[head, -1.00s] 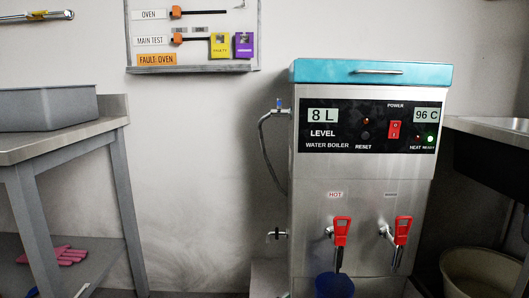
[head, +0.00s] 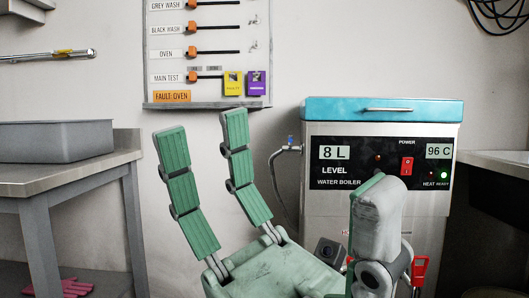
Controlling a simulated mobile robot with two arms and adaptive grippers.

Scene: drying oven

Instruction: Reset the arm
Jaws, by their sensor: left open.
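My left gripper (head: 288,158) is raised in the lower middle of the head view, close to the camera. It has a pale green body and ribbed green finger pads. Two fingers point up on the left and a thicker one stands on the right, spread wide with nothing between them. It overlaps the boiler's front in the picture and hides the lower part. I cannot tell how far it is from the boiler. My right gripper is not in view.
A steel water boiler (head: 323,182) with a teal lid (head: 340,110) stands behind the gripper. A label board (head: 160,60) hangs on the wall. A grey tray (head: 50,142) sits on a bench (head: 95,172) at left. Pink gloves (head: 62,288) lie below. A counter (head: 500,160) is at right.

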